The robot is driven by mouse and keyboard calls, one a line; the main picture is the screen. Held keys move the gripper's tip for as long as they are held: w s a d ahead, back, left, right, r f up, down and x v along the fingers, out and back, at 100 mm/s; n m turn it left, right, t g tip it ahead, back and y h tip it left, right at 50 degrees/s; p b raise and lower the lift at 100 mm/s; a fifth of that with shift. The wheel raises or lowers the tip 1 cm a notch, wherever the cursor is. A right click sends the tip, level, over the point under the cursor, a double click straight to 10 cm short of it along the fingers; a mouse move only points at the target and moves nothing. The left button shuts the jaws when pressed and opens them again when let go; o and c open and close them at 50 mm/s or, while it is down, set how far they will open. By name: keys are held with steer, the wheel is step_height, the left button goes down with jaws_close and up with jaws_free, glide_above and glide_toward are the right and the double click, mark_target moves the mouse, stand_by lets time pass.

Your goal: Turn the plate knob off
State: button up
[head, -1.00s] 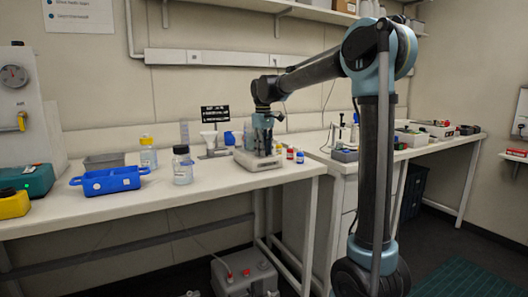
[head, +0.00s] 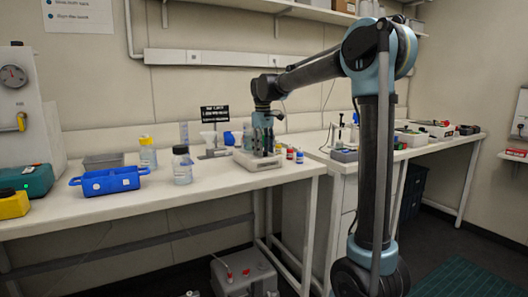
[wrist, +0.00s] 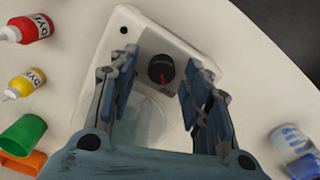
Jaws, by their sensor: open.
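The plate is a white hot-plate unit (wrist: 118,32) with rounded corners in the wrist view; it also shows on the bench in the head view (head: 243,161). Its knob (wrist: 161,68) is round and black with a red pointer line, set on a grey panel. My gripper (wrist: 162,80) is open above the plate, with one finger on each side of the knob and visible space between. I cannot tell how far the fingertips are above it. In the head view my gripper (head: 264,143) points down over the plate and hides the knob.
A clear glass vessel (wrist: 145,117) stands on the plate beneath my gripper.

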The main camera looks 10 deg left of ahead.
step_height(320, 180, up, 11)
steer(key=shift+r, duration=0.2)
stand_by(0.3)
steer(key=shift+a, duration=0.1)
steer(key=s+d+f+m, duration=0.3)
steer(key=s+d+f, duration=0.3)
steer(key=s+d, duration=0.3)
steer(key=s+d+f+m, duration=0.2)
steer(key=s+d+f, duration=0.35)
steer(key=d, duration=0.55)
steer(key=s+d+f+m+t, duration=0.1)
steer(key=s+d+f+m, duration=0.1)
steer(key=s+d+f, duration=0.3)
steer(key=s+d+f+m, duration=0.3)
steer(key=s+d+f, duration=0.1)
steer(key=s+f, duration=1)
step_height(320, 180, down, 4)
steer(key=shift+s+d+r+t, duration=0.1)
steer(key=shift+s+d+t, duration=0.1)
steer(key=shift+d+t, duration=0.2)
